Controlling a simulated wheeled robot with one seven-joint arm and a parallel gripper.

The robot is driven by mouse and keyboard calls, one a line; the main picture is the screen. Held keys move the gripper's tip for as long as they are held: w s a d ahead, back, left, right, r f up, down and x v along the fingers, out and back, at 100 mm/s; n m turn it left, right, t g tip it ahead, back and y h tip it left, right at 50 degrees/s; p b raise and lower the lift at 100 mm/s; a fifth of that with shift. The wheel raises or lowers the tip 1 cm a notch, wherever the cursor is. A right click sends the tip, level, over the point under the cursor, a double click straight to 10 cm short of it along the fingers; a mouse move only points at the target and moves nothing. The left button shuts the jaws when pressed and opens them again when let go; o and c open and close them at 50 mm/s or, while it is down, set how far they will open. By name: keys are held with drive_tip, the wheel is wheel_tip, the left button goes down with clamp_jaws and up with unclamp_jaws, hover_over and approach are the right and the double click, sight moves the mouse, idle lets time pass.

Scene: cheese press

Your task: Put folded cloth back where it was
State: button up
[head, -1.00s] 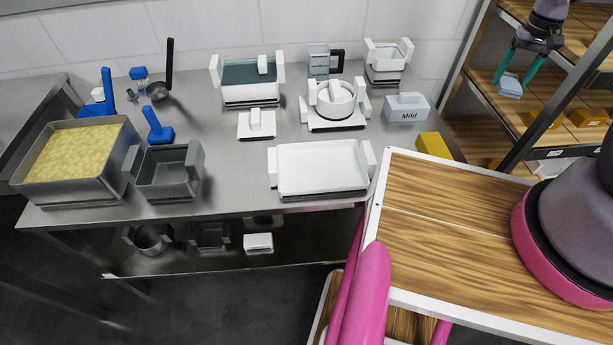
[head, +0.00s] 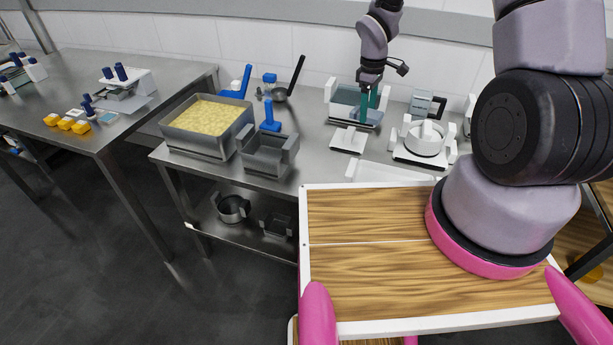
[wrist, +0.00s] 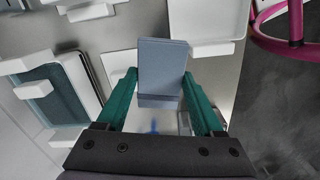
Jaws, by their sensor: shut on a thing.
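The folded cloth (wrist: 163,68) is a flat grey-blue block between the two teal fingers of my gripper (wrist: 160,76) in the wrist view. The fingers press on its sides and hold it up above the steel table (wrist: 222,72). In the head view my gripper (head: 368,104) hangs over the back of the steel table, in front of the white-handled glass-like tub (head: 345,100). The cloth cannot be made out there.
A vat of yellow curd (head: 207,124), a grey mould (head: 267,152), a white lidded pot (head: 425,138) and a white press plate (head: 349,140) crowd the table. Another steel table (head: 60,75) at left holds yellow blocks (head: 68,123).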

drive_tip(key=s+a+f+n, duration=0.3)
drive_tip(key=a+f+n, duration=0.2)
drive_tip(key=a+n, duration=0.6)
drive_tip(key=n, duration=0.9)
approach(314, 174)
wheel_tip(314, 174, down, 3)
drive_tip(key=shift+r+n, duration=0.2)
drive_tip(key=shift+n, duration=0.1)
drive_tip(key=shift+f, duration=1.95)
drive_tip(key=o, duration=1.5)
drive_tip(key=shift+f, duration=0.15)
